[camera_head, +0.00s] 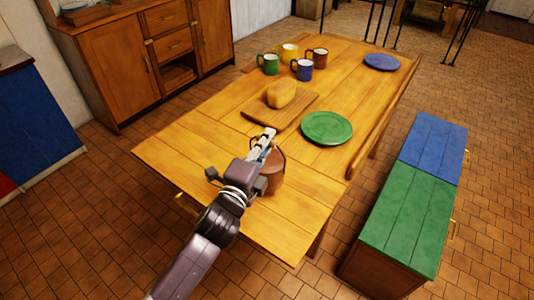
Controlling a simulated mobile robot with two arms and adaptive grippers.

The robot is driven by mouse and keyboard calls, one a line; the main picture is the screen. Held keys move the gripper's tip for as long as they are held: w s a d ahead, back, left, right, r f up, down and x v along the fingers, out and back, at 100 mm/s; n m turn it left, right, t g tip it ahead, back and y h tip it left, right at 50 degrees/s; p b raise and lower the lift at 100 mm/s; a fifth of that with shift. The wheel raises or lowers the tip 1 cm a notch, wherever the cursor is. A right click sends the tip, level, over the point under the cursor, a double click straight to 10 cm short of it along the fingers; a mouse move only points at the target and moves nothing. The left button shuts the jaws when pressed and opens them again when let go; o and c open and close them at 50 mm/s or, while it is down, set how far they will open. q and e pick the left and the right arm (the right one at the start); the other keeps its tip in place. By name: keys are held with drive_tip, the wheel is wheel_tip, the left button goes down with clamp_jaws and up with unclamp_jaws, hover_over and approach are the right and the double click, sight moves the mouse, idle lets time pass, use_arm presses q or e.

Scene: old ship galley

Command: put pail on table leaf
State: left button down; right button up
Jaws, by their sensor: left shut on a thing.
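A brown pail (274,176) is at the near part of the wooden table, partly hidden behind my left gripper (264,143). My left gripper is shut on the pail, with its fingers at the pail's upper side. The pail looks upright; I cannot tell whether its bottom touches the wood. The near table leaf (200,148) is bare to the left and right of the pail. My right gripper is not in view.
A bread loaf (281,94) lies on a cutting board (259,115). A green plate (326,128), several mugs (304,70) and a blue plate (382,62) stand farther back. A green and blue bench (408,210) is at right, a wooden cabinet (118,68) at left.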

sight(267, 158)
use_arm(q)
drive_tip(key=shift+f+b, duration=0.3)
drive_tip(key=shift+f, duration=1.65)
drive_tip(key=c, duration=2.3)
unclamp_jaws()
drive_tip(key=shift+f, duration=0.25)
drive_tip(key=o, duration=0.4)
drive_tip(key=shift+s, duration=0.1)
drive_tip(key=b+v, duration=0.1)
drive_tip(key=v, duration=1.1)
drive_tip(key=shift+r, duration=0.1)
